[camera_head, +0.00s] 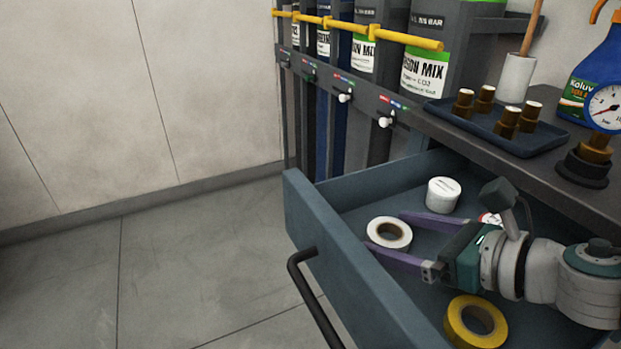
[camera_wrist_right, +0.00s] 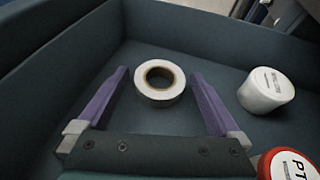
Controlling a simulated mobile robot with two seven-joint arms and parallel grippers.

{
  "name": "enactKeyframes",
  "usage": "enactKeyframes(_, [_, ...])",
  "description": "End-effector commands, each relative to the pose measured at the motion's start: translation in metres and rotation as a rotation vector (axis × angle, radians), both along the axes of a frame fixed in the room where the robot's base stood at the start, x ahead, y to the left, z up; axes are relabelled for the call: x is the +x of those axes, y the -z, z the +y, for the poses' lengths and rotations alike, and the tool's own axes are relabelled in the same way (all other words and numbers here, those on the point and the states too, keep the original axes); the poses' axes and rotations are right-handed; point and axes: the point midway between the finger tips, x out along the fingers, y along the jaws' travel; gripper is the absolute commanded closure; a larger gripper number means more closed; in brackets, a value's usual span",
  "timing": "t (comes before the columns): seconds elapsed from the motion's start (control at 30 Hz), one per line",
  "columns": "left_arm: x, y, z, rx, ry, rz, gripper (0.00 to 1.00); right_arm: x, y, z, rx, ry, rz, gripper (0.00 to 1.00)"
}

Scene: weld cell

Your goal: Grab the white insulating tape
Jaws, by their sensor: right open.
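The white insulating tape (camera_head: 373,231) is a white roll with a brown core, lying flat in the open drawer (camera_head: 330,229) near its front wall. It also shows in the right wrist view (camera_wrist_right: 160,95), centred at the fingertips. My right gripper (camera_head: 385,231) is open, with its two purple fingers on either side of the roll. In the right wrist view the fingertips (camera_wrist_right: 159,74) flank the tape, with a small gap on each side. My left gripper is not in view.
A yellow tape roll (camera_head: 451,326) lies in the drawer, nearer the camera. A white lidded tub (camera_head: 444,195) stands behind the white tape. A red-rimmed tin (camera_wrist_right: 290,165) is close to my gripper at the lower right. The drawer handle (camera_head: 301,262) sticks out in front.

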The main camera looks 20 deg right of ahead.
Motion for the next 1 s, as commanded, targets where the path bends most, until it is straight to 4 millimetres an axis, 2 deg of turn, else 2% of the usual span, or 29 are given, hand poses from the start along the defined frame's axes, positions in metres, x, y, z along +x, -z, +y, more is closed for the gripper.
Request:
enactKeyframes(0.07, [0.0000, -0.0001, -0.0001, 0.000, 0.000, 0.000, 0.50, -0.0001, -0.0002, 0.0000, 0.000, 0.000, 0.000, 0.01])
enactKeyframes(0.73, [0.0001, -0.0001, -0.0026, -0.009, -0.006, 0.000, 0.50, -0.0004, -0.0003, -0.0002, 0.001, 0.000, -0.001, 0.77])
enactKeyframes(0.77, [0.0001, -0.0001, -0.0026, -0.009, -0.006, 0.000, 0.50, -0.0004, -0.0003, -0.0002, 0.001, 0.000, -0.001, 0.79])
enactKeyframes(1.0, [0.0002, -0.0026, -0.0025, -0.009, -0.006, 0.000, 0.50, -0.0003, -0.0036, -0.0003, 0.000, 0.000, -0.001, 0.79])
